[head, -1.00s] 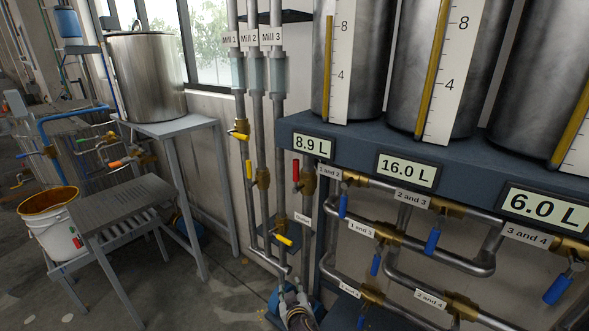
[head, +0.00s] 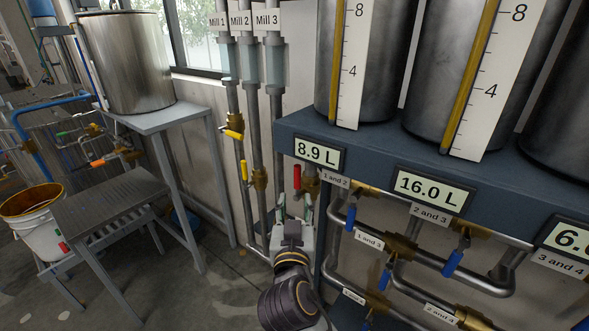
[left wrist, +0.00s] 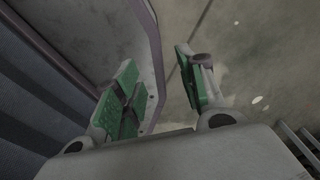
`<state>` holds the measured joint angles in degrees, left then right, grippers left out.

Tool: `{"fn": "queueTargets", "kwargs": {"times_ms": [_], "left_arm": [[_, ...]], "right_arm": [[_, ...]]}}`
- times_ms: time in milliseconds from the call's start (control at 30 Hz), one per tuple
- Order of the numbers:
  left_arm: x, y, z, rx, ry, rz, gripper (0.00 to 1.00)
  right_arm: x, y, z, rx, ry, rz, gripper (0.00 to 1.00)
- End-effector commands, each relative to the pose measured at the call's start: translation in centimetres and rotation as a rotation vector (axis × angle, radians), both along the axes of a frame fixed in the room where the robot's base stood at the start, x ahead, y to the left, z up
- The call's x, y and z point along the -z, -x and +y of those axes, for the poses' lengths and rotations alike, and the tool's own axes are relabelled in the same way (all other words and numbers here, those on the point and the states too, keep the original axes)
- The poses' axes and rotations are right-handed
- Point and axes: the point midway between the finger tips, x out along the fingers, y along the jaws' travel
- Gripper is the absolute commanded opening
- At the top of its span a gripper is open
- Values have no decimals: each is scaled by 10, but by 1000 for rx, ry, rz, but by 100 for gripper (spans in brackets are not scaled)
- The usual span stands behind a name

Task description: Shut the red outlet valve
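My left gripper (left wrist: 157,62) shows in the left wrist view, open and empty, with green pads.
Yellow valve handles (head: 234,134) sit on the mill pipes just left. Blue-handled valves (head: 351,217) and pipes crowd the right under the tank bench (head: 375,150). A grey table (head: 160,117), a step stool (head: 100,193) and a white bucket (head: 38,232) stand left. Bare floor lies between.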

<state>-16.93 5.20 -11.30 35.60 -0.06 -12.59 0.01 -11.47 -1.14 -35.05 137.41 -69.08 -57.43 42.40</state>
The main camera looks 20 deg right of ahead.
Motion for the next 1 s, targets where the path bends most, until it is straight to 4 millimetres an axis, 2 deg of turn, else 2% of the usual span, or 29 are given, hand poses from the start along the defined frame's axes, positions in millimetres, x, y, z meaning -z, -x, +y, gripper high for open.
{"fn": "queueTargets", "kwargs": {"times_ms": [567,1000], "left_arm": [[-2,2,-1,0,2,2,40],[-15,4,-12,-2,12,6,40]], "right_arm": [[-2,-5,-2,3,-1,-4,40],[-3,-45,-16,2,-1,-4,40]]}}
